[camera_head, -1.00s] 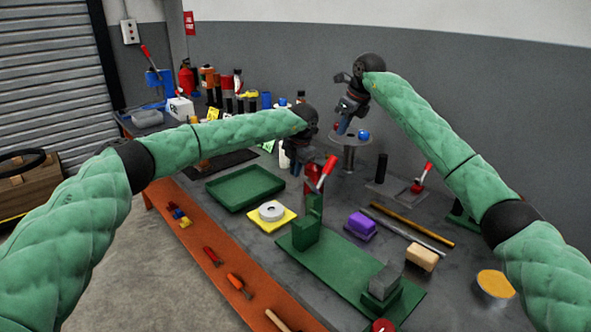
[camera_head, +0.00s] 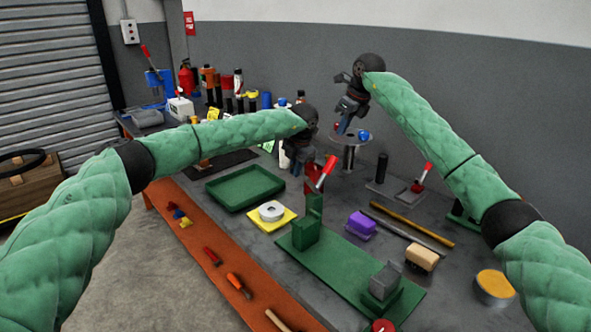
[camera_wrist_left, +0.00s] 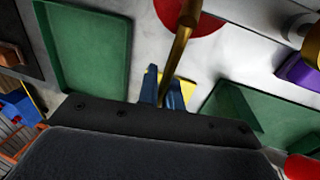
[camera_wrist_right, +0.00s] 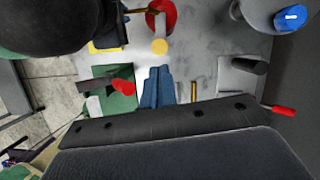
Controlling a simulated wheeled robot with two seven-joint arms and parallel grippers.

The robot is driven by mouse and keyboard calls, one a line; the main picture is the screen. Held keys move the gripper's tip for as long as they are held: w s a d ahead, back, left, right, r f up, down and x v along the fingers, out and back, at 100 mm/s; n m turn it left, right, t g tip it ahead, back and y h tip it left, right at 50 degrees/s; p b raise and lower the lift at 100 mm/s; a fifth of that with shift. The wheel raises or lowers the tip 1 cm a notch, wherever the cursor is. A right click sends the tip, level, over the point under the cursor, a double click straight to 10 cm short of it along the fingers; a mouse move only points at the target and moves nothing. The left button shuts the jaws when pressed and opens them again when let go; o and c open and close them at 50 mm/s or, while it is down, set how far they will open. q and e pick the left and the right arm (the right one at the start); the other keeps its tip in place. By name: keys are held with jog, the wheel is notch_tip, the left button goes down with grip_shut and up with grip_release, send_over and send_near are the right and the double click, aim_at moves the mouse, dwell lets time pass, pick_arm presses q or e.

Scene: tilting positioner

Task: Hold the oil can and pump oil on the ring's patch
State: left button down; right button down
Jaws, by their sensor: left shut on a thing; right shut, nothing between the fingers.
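The red oil can (camera_head: 309,186) stands on the grey bench, partly hidden behind my left gripper (camera_head: 297,171). In the left wrist view its red round body (camera_wrist_left: 205,20) and a brass stem (camera_wrist_left: 181,48) show; my left gripper (camera_wrist_left: 161,88) is shut on that stem. The can also shows in the right wrist view (camera_wrist_right: 167,19). My right gripper (camera_head: 342,130) is shut and empty, raised beyond the can; its blue fingertips (camera_wrist_right: 157,76) touch each other. A whitish ring (camera_head: 271,210) lies on a yellow plate (camera_head: 286,219). I cannot make out a patch on it.
A round stand (camera_head: 349,141) with a blue piece (camera_head: 364,135) is near my right gripper. A green tray (camera_head: 245,190), green fixture (camera_head: 305,232) with a red-handled lever (camera_head: 327,172), purple block (camera_head: 361,222) and tan block (camera_head: 422,258) occupy the bench. Bottles crowd the back.

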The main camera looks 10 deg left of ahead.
jog(key=shift+w+a+f+n+t, duration=0.2)
jog(key=shift+a+f+n+t, duration=0.65)
jog(key=shift+n, duration=2.55)
jog(key=shift+w+a+f+n+t, duration=0.2)
jog(key=shift+f+n+t, duration=1.2)
jog(key=shift+n, duration=2)
jog(key=shift+w+a+f+n+t, duration=0.2)
jog(key=shift+a+f+n+t, duration=0.9)
jog(key=shift+n, duration=2.3)
jog(key=shift+d+f+g, duration=0.25)
jog(key=shift+d+f, duration=0.3)
jog(key=shift+d, duration=0.05)
